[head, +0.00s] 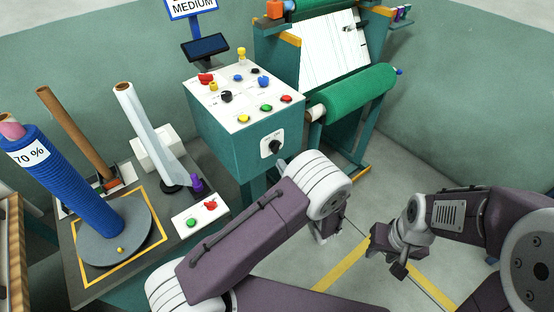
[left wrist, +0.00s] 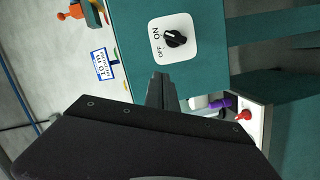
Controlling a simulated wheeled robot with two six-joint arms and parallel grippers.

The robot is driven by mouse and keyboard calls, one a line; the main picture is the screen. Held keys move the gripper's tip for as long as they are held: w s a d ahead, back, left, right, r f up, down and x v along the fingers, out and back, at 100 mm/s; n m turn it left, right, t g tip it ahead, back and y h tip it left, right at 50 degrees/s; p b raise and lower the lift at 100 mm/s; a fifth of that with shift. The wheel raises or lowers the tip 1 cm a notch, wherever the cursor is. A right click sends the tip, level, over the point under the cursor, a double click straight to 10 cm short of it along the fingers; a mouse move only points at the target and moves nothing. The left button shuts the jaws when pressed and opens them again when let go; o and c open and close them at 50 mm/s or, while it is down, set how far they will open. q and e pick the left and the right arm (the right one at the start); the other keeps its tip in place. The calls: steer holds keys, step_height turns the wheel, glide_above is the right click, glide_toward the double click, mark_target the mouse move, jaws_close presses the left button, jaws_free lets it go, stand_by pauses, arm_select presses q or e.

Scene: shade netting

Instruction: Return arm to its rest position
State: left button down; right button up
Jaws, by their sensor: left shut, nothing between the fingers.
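My left arm (head: 250,232) reaches from the bottom of the head view toward the teal control box (head: 225,140), and its forearm hides most of the left gripper. In the left wrist view the left gripper (left wrist: 160,90) is shut and empty, its fingers just beside the black ON/OFF knob (left wrist: 174,39). I cannot tell whether they touch the box face. The knob also shows in the head view (head: 272,147). My right gripper (head: 398,268) hangs over the floor at the right, away from objects; I cannot tell whether its fingers are apart.
A netting stand with a green roll (head: 355,92) is behind the left arm. The table at left holds a blue roll (head: 70,185) on a grey turntable (head: 118,235), a brown tube (head: 72,130), a clear-wrapped tube (head: 145,130) and a button box (head: 200,214). Open floor lies right.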

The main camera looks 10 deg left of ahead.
arm_select(q)
steer(key=a+r+n+g+y, duration=0.4)
steer(key=a+r+n, duration=0.2)
steer(key=a+r, duration=0.5)
steer(key=s+a+f+n+g+h, duration=0.1)
steer(key=s+a+n+g+h, duration=0.1)
steer(key=s+a+n+g, duration=0.8)
steer(key=s+d+f+n+h+p, duration=0.1)
steer(key=s+d+f+n+h, duration=0.2)
steer(key=s+n, duration=0.45)
steer(key=s+d+f+n+h, duration=0.1)
steer(key=s+f+n+h, duration=0.1)
steer(key=s+n+h, duration=0.4)
steer(key=w+d+f+n+t+h, duration=0.1)
steer(key=d+n, duration=0.4)
steer(key=n, duration=0.6)
steer(key=w+d+f+n+t+h, duration=0.1)
steer(key=d+f+n+h, duration=0.1)
steer(key=d+n, duration=0.4)
steer(key=n, duration=0.5)
steer(key=shift+f+h, duration=0.35)
steer(key=shift+h, duration=0.05)
arm_select(e)
steer(key=shift+s+a+r, duration=0.1)
steer(key=shift+a+r, duration=0.05)
steer(key=shift+r, duration=0.35)
